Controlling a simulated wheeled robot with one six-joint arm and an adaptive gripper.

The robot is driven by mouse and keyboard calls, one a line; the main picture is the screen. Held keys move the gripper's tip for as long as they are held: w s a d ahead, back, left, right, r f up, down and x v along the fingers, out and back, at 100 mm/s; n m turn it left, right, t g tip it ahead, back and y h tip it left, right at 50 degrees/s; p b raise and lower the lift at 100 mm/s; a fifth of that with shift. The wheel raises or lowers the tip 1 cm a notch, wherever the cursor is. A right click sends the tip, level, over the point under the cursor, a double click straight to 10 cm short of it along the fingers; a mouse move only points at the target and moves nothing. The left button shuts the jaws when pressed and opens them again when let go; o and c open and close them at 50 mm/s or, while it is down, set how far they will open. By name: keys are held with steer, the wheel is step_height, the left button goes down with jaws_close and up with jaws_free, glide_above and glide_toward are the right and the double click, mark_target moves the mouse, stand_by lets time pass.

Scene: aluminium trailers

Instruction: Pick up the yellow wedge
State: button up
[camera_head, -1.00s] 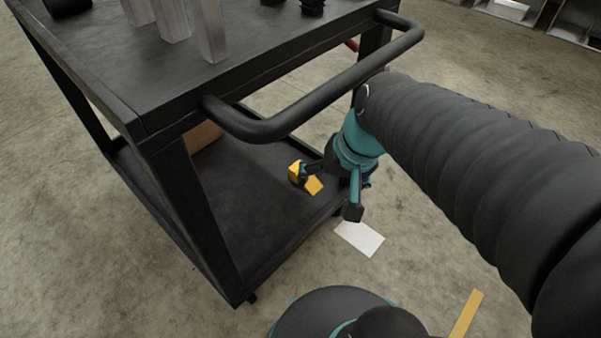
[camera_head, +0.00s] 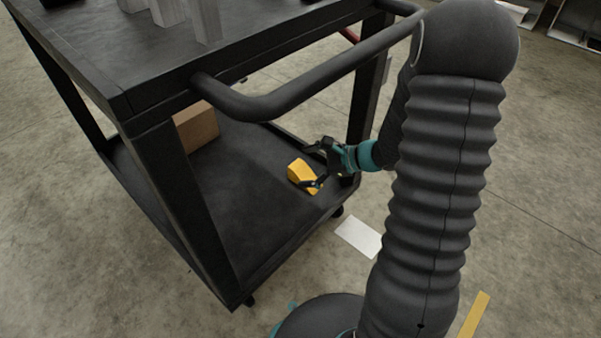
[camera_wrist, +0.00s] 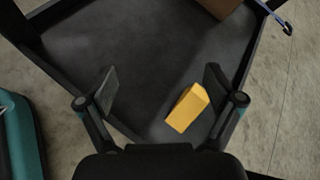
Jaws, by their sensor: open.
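The yellow wedge (camera_head: 302,174) lies on the lower shelf of the black cart (camera_head: 250,205), near its right corner. My gripper (camera_head: 308,165) is open beside it, and one finger partly covers the wedge in the head view. In the wrist view the wedge (camera_wrist: 188,107) shows between the open fingers (camera_wrist: 160,85), much closer to the right finger than to the left. Its faces show plainly there. Nothing is held. Whether a finger touches the wedge I cannot tell.
A brown box (camera_head: 196,126) stands farther back on the lower shelf. The cart's handle (camera_head: 300,85) and upper shelf (camera_head: 95,60), with metal blocks on it, are above. A corner post (camera_head: 366,95) stands close to my gripper. The shelf's middle is clear.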

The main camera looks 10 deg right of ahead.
mark_target(303, 170)
steer(key=w+d+f+m+t+h, duration=0.1)
steer(key=w+d+f+m, duration=0.1)
steer(key=d+f+m, duration=0.1)
steer(key=w+d+f+m+t+h, duration=0.1)
steer(key=d+f+m+t, duration=0.1)
steer(key=f, duration=0.4)
steer(key=w+d+f+m+t+b, duration=0.1)
steer(key=w+d+f+m, duration=0.1)
steer(key=d+f+m, duration=0.2)
steer(key=shift+w+d+f+t+h, duration=0.15)
steer(key=shift+w+f+t+h, duration=0.25)
steer(key=shift+f, duration=0.1)
steer(key=shift+w+f, duration=0.1)
steer(key=shift+f, duration=0.15)
steer(key=b+x, duration=0.1)
steer(key=x, duration=0.6)
steer(key=shift+w+f, duration=0.1)
steer(key=shift+w, duration=0.15)
steer(key=shift+r+x, duration=0.15)
steer(key=shift+x, duration=1.35)
steer(key=shift+r+x, duration=0.1)
steer(key=shift+x, duration=1.35)
steer(key=c, duration=1.5)
